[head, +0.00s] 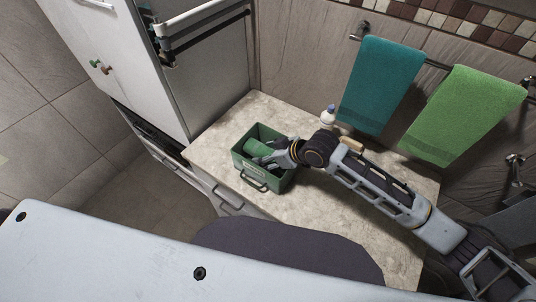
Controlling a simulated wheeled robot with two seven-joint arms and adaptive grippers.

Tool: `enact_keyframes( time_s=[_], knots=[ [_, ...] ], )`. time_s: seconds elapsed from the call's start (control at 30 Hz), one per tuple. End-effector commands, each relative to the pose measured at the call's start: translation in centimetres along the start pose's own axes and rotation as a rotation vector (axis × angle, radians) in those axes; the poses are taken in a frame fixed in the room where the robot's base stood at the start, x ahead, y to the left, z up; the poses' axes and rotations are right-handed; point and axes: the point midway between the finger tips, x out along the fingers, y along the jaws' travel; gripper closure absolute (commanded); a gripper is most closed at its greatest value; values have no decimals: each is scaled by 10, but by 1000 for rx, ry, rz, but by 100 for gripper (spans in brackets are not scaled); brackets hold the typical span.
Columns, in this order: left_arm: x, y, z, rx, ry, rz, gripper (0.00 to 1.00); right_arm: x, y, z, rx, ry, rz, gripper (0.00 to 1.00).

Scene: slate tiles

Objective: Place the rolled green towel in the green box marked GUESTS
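The green box (281,184) stands on the stone counter, with a wire handle and a pale label on its front; I cannot read the label at this size. The rolled green towel (256,147) shows inside the box, partly covered by my fingers. My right gripper (265,160) reaches into the box from the right, its fingers at the towel. Whether they are closed on it or apart is not clear. My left gripper is not in view.
The counter (225,125) is clear left of the box. A small white bottle (327,116) stands at the wall behind my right arm. A teal towel (380,85) and a light green towel (462,115) hang on a rail. A tall cabinet (205,75) borders the counter's left.

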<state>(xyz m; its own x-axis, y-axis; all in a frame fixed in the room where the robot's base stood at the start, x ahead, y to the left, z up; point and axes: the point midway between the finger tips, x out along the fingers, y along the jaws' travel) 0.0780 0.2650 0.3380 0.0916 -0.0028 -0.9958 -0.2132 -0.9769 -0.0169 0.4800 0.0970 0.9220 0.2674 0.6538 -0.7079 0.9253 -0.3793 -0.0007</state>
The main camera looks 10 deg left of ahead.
Motion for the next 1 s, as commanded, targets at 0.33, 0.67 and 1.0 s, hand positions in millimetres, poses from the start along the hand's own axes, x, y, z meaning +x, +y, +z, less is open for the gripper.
enact_keyframes(
  time_s=[0.33,0.67,1.0],
  knots=[
    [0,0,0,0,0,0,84,0,0,0,0,1,0,21],
    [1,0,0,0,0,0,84,-5,0,-6,-1,2,0,21],
    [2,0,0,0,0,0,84,-37,0,-9,-1,1,1,21]
  ],
)
